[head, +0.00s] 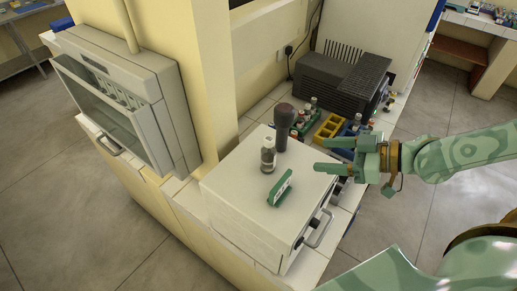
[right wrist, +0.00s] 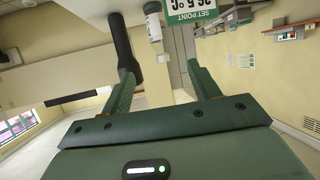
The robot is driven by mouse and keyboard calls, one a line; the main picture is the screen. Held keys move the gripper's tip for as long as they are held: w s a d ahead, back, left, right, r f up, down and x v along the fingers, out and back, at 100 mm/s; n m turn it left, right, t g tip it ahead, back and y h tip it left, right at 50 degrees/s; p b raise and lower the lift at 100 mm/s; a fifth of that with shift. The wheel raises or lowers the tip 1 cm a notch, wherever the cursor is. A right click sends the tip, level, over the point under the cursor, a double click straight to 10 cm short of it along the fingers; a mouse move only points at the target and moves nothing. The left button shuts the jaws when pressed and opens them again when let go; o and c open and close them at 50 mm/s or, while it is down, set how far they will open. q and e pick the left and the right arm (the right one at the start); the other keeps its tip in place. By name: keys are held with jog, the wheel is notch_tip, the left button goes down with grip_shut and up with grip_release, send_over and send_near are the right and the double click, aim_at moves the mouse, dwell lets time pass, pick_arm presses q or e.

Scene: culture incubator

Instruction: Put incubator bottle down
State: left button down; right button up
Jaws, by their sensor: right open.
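My left gripper is not in view.
A dark, thick-headed object (head: 284,118) stands just behind the bottle. A green set-point sign (head: 281,188) stands in front of it. Yellow and blue racks (head: 328,130) with small bottles and a black machine (head: 345,80) sit behind. The box top's left part is clear.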

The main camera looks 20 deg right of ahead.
jog(key=p, duration=0.2)
send_near(268, 151)
jog(key=w+f, duration=0.1)
jog(key=w+a+f, duration=0.2)
jog(key=w, duration=0.1)
jog(key=shift+w+a+f, duration=0.1)
jog(key=shift+w, duration=0.05)
jog(key=x, duration=0.3)
jog(key=p+x, duration=0.1)
jog(key=x, duration=0.2)
jog(key=shift+f+p, duration=0.2)
jog(key=shift+p, duration=0.1)
jog(key=shift+d, duration=0.25)
jog(key=c, duration=1.1)
jog(key=shift+c, duration=0.2)
jog(key=shift+r, duration=0.1)
